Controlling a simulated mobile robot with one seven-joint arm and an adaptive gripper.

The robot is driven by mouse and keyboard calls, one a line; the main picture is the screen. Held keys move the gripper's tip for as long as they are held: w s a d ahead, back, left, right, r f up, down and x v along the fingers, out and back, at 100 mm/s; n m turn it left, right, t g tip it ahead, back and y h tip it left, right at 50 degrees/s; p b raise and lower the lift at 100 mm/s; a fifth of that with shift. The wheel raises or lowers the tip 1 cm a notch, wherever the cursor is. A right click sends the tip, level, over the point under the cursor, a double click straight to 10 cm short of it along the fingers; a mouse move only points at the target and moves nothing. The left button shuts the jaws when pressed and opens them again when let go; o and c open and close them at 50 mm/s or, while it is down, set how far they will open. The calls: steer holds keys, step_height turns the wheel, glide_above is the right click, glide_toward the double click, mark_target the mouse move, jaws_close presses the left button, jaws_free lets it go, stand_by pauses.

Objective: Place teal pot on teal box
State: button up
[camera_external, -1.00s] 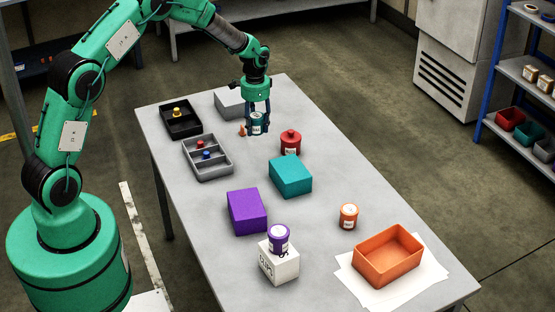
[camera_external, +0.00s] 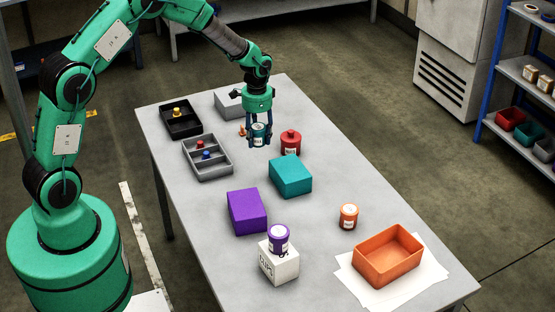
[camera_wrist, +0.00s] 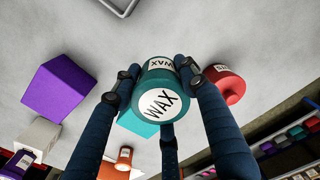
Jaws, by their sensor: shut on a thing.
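The teal pot (camera_external: 259,133) is held between the fingers of my gripper (camera_external: 259,136), in the air above the table. In the wrist view the teal pot (camera_wrist: 156,92) shows a white lid marked "WAX", with the dark fingers of my gripper (camera_wrist: 160,100) closed around it. The teal box (camera_external: 291,175) sits on the table, in front and to the right of the pot in the external view. In the wrist view the teal box (camera_wrist: 135,125) is partly hidden behind the pot and fingers.
A red pot (camera_external: 291,142) stands close behind the teal box. A purple box (camera_external: 247,212), a white box (camera_external: 279,264) with a purple pot (camera_external: 279,238) on top, an orange pot (camera_external: 348,216) and an orange bin (camera_external: 388,258) stand nearer. A grey tray (camera_external: 222,172) lies left.

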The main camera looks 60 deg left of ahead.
steer(key=s+d+r, duration=0.1)
steer(key=s+d, duration=0.8)
steer(key=d, duration=0.5)
steer(key=shift+s+d+m+b, duration=0.15)
steer(key=shift+d+m+b, duration=0.2)
steer(key=shift+m+b, duration=0.1)
steer(key=shift+r, duration=0.1)
steer(key=b, duration=0.2)
glide_above(290, 168)
steer(key=shift+s+d+f, duration=0.15)
steer(key=shift+s+f, duration=0.25)
steer(key=shift+f, duration=0.3)
steer(key=shift+w, duration=0.1)
steer(key=shift+w+f, duration=0.1)
steer(key=shift+w, duration=0.15)
steer(key=shift+f+b, duration=0.65)
steer(key=shift+f, duration=1.05)
steer(key=shift+f, duration=0.1)
steer(key=o, duration=1.3)
